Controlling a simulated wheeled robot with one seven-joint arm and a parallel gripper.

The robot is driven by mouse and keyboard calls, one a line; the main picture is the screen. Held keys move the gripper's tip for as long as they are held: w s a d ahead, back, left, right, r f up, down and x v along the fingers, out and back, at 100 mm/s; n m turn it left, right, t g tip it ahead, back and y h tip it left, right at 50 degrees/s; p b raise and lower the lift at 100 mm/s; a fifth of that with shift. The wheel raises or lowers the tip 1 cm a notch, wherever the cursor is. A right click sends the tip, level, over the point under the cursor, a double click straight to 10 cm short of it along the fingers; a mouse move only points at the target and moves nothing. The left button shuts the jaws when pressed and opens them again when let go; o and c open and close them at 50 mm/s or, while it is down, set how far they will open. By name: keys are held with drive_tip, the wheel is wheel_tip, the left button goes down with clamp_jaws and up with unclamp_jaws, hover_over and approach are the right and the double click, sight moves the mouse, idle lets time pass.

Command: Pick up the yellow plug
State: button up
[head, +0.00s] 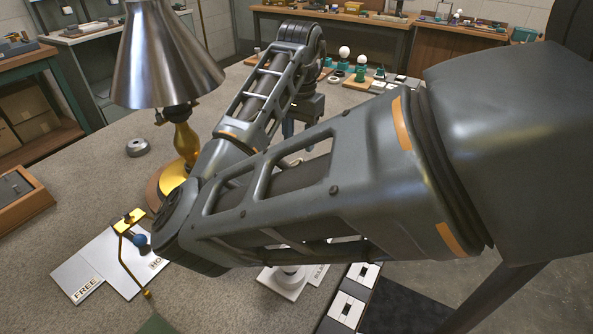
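I cannot make out a yellow plug for certain; my arm hides much of the table's middle. My gripper (289,129) points down beyond my upper arm, near the middle of the table. Only a little of its dark fingers shows, and their tips are hidden, so I cannot tell whether it is open or holds anything. A pale curved piece, perhaps a cable (294,161), shows through an opening in my arm below the gripper.
A lamp with a metal shade (165,55) and brass stem stands left of my forearm. A bent brass rod (131,264) with a blue ball (139,240) lies over white labelled boards (88,272). Bulbs on teal holders (361,70) stand at the back.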

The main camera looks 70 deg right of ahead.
drive_tip(key=f, duration=0.7)
drive_tip(key=shift+s+a+f+b, duration=0.1)
drive_tip(key=shift+s+f+b, duration=0.05)
drive_tip(key=shift+s+b, duration=0.25)
drive_tip(key=shift+c, duration=0.4)
clamp_jaws()
